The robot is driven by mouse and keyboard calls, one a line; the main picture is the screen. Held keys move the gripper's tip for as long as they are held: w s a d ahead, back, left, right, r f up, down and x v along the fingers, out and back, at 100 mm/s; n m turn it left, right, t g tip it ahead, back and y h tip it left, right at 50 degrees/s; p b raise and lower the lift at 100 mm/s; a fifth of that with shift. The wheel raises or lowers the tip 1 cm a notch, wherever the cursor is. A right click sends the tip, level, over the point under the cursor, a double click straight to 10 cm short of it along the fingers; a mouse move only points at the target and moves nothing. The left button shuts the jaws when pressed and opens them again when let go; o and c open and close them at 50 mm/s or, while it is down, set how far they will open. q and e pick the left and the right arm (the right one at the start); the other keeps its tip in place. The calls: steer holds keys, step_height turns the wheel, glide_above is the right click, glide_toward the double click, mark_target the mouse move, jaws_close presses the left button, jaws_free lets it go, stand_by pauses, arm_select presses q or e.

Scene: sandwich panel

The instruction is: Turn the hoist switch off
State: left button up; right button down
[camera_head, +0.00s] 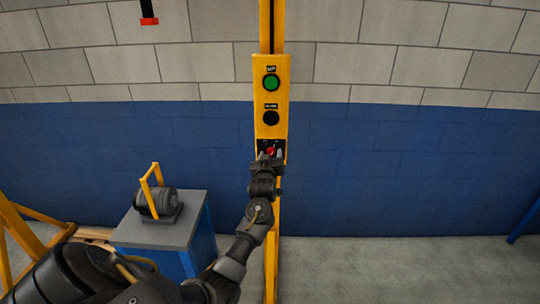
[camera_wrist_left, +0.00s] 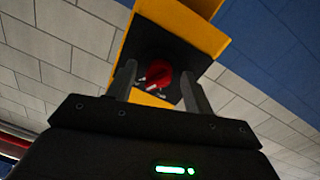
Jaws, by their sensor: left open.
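The hoist switch is a red rotary knob (camera_head: 270,151) on a black plate at the bottom of the yellow control panel (camera_head: 261,95). My left gripper (camera_head: 268,156) is at the knob, coming from below. In the left wrist view the red knob (camera_wrist_left: 159,74) shows between the two fingers of my left gripper (camera_wrist_left: 160,88), which are spread apart on either side of it. Whether a finger touches the knob I cannot tell. A white pointer mark shows on the knob; the plate's lettering is too small to read. My right gripper is not in view.
Above the switch, the panel has a green button (camera_head: 271,82) and a black button (camera_head: 271,114). A motor with a yellow handle (camera_head: 158,203) stands on a grey-blue cabinet (camera_head: 160,232) at the left. A red-tipped black hanging part (camera_head: 149,20) is at top left. Floor to the right is clear.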

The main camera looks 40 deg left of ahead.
arm_select(q)
steer(key=c, duration=1)
steer(key=shift+o, duration=0.2)
steer(key=shift+d+f+n+y+b, duration=0.1)
steer(key=shift+n+y+b, duration=0.15)
steer(key=shift+n+b, duration=2.1)
steer(key=shift+f+n+y+b, duration=0.2)
steer(key=shift+n+b, duration=0.7)
steer(key=shift+n, duration=2.85)
steer(key=shift+r, duration=0.2)
